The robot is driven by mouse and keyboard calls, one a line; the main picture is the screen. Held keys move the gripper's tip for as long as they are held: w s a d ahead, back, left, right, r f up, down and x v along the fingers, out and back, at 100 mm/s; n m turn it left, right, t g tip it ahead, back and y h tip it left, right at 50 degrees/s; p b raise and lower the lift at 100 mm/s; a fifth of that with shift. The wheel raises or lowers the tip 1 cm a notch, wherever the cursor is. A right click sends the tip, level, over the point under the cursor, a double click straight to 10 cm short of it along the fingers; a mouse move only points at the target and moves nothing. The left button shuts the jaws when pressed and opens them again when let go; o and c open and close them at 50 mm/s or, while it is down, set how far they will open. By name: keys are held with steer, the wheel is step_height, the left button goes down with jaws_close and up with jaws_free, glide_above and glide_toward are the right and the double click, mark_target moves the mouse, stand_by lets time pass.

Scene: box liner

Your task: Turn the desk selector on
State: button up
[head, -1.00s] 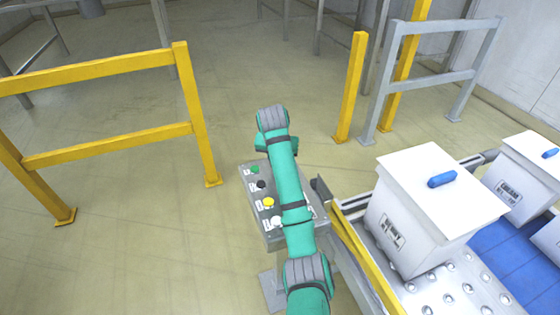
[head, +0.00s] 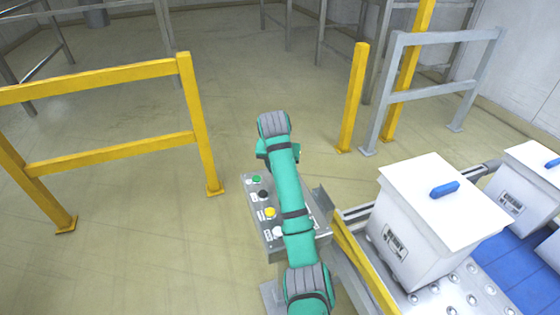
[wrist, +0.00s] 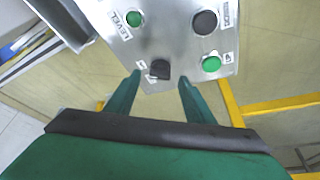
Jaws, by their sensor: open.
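The desk selector (wrist: 159,69) is a small black knob near the edge of a grey metal control panel (wrist: 170,35) in the wrist view. Small white labels sit to its left; which way the knob points is hard to tell. My gripper (wrist: 159,78) is open, its two green fingers on either side of the selector in the picture. I cannot tell whether they touch it. In the head view the panel (head: 249,207) stands under my arm, which hides its right part, the selector and the fingers.
The wrist view shows a green button (wrist: 134,18), a black button (wrist: 205,22) and another green button (wrist: 211,63). In the head view, a yellow button (head: 269,213) is on the panel. A white lidded box (head: 440,210) stands on the conveyor at right. Yellow railing (head: 110,65) stands left.

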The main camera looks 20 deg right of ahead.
steer(key=v, duration=0.8)
steer(key=shift+s+r, duration=0.2)
steer(key=shift+r, duration=0.1)
stand_by(0.5)
